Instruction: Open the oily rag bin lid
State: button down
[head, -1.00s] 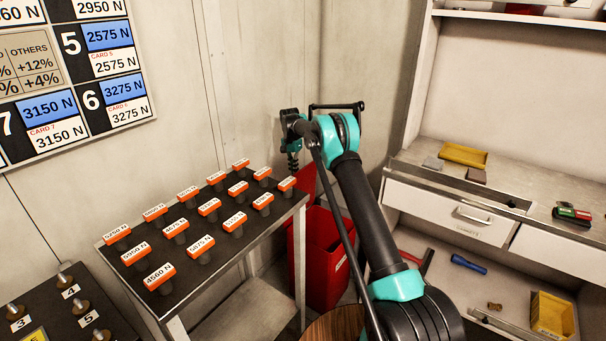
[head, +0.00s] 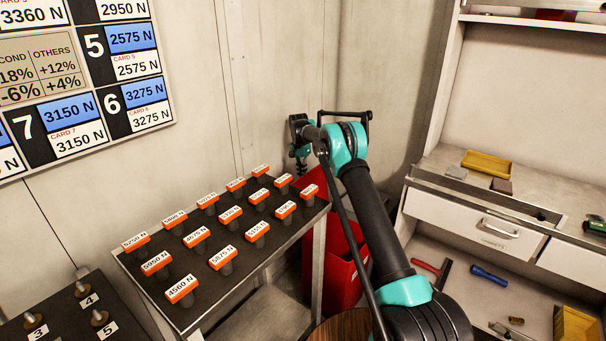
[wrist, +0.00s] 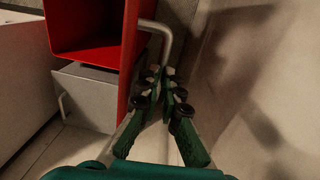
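The oily rag bin (head: 350,272) is red and stands on the floor right of the socket table in the head view. Its lid (head: 316,186) is raised, and the table hides part of it. In the wrist view the bin's red inside (wrist: 85,28) shows at upper left, and the lid (wrist: 129,60) is seen nearly edge-on. A grey bent handle (wrist: 167,34) comes off the lid. My gripper (wrist: 163,72) has its fingertips close together at the handle's lower end, apparently closed on it. In the head view my gripper (head: 301,160) is small and dark beside the lid.
A table (head: 268,268) with several orange-labelled pieces stands left of the bin. A drawer unit (head: 490,230) stands to the right, with loose tools beneath. A wall is close behind. A grey box (wrist: 85,95) shows below the bin opening in the wrist view.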

jog(key=c, duration=1.6)
grip_release()
jog(key=shift+w+a+f, duration=0.15)
jog(key=shift+a+f, duration=0.8)
jog(key=shift+f, duration=0.25)
jog(key=o, duration=1)
jog(key=shift+w+d+f, duration=0.15)
jog(key=shift+f, duration=0.15)
jog(key=shift+r, duration=0.1)
jog(key=shift+c, duration=0.4)
jog(key=shift+d, duration=0.15)
jog(key=shift+c, duration=0.2)
